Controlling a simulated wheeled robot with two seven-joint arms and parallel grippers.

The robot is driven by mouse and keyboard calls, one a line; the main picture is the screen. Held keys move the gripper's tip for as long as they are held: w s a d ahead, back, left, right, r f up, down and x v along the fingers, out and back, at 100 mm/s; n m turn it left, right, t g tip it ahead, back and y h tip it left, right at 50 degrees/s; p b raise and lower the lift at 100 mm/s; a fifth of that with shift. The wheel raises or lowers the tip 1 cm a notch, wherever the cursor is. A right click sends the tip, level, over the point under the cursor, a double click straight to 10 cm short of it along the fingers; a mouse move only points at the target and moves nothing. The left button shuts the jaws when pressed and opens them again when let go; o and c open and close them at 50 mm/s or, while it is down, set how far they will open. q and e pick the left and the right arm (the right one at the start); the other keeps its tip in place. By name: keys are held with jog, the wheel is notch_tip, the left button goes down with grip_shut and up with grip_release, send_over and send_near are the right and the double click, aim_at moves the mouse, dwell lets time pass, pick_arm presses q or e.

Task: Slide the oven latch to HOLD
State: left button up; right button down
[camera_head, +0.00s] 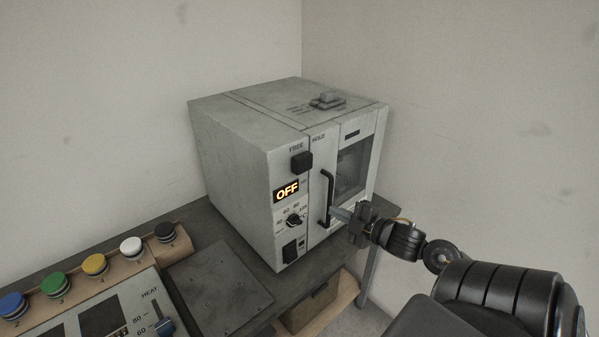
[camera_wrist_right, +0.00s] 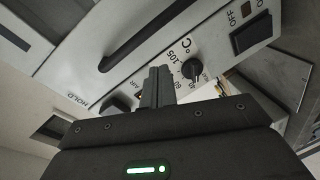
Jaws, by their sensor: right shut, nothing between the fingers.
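The grey oven (camera_head: 235,165) stands on a bench against the wall. Its latch (camera_head: 301,161) is a black block high on the front, below the FREE label and left of the HOLD label. In the right wrist view the latch (camera_wrist_right: 117,103) is partly hidden behind my gripper, close to the HOLD lettering. My right gripper (camera_head: 338,213) is shut and empty, in front of the oven near the lower end of the black door handle (camera_head: 327,198). Its closed fingers (camera_wrist_right: 158,86) also show in the wrist view, apart from the latch. My left gripper is out of view.
The oven display (camera_head: 286,190) reads OFF, above a temperature dial (camera_head: 294,221) and a black switch (camera_head: 290,251). A panel with several coloured buttons (camera_head: 94,265) stands at the left. A flat grey plate (camera_head: 218,287) lies before the oven.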

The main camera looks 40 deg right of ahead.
jog(key=s+a+r+n+t+y, duration=0.1)
jog(key=s+a+r+n+y, duration=0.2)
jog(key=a+r+n, duration=0.4)
notch_tip(320, 180, up, 7)
jog(key=a+y, duration=0.1)
jog(key=a, duration=0.1)
jog(key=shift+a, duration=0.3)
send_near(283, 168)
jog(key=w+a, duration=0.5)
jog(key=shift+w+a+r, duration=0.15)
jog(key=shift+w+r, duration=0.05)
jog(key=shift+w, duration=0.05)
jog(key=d+p, duration=0.1)
jog(key=d, duration=0.2)
jog(key=shift+f, duration=0.15)
jog(key=shift+s+d+f+p, duration=0.1)
jog(key=shift+d+p, duration=0.25)
jog(key=shift+d, duration=0.15)
